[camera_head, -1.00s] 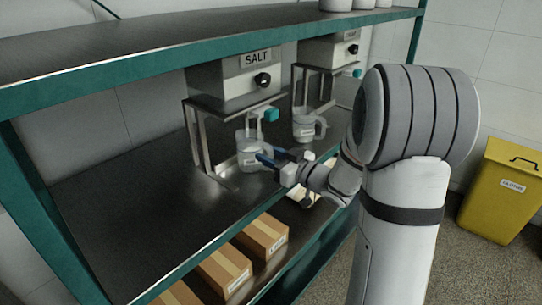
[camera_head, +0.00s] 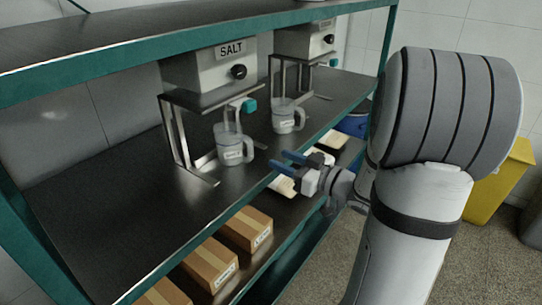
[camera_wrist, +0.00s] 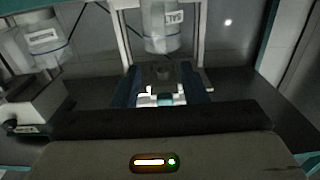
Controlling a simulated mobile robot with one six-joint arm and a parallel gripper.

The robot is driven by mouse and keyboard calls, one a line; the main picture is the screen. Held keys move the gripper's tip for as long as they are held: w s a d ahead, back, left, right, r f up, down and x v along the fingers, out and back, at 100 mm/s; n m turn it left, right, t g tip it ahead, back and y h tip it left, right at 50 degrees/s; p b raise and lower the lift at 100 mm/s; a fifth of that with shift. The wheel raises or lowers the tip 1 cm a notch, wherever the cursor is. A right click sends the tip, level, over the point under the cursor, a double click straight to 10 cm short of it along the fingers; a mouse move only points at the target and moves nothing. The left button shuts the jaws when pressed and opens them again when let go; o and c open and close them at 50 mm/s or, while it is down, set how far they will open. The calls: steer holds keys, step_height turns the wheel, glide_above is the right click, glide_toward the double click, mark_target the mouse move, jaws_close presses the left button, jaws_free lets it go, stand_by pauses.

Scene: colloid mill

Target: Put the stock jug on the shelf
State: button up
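A clear-grey labelled jug (camera_head: 231,149) stands upright on the metal worktop (camera_head: 100,195) below the SALT dispenser (camera_head: 210,72). A similar jug (camera_head: 285,122) stands under the second dispenser (camera_head: 305,42). The labels are too small to tell which is the stock jug. My gripper (camera_head: 283,165) is open and empty, with its blue fingers pointing toward the nearer jug but apart from it. The wrist view appears upside down. The nearer jug (camera_wrist: 163,28) is beyond my open fingers there, and the other jug (camera_wrist: 45,42) is at the left.
Metal stands (camera_head: 178,140) hold the dispensers close around the jugs. Cardboard boxes (camera_head: 246,228) lie on the lower level. A yellow bin (camera_head: 505,185) stands at the right. The left of the worktop is clear.

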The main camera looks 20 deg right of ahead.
steer(key=d+f+m+g+h, duration=0.2)
steer(key=d+m+g+h, duration=0.3)
steer(key=h, duration=0.8)
steer(key=s+a+f+m+g+y, duration=0.1)
steer(key=s+a+g, duration=0.2)
steer(key=s+a, duration=0.3)
steer(key=s+a+f+m+g+y, duration=0.1)
steer(key=s+a+g, duration=0.3)
steer(key=s, duration=0.9)
steer(key=shift+a+f, duration=0.55)
steer(key=shift+a, duration=0.35)
steer(key=p+v, duration=0.4)
steer(key=v, duration=0.1)
steer(key=shift+w+d+p, duration=0.15)
steer(key=shift+w+p, duration=0.15)
steer(key=shift+w, duration=0.05)
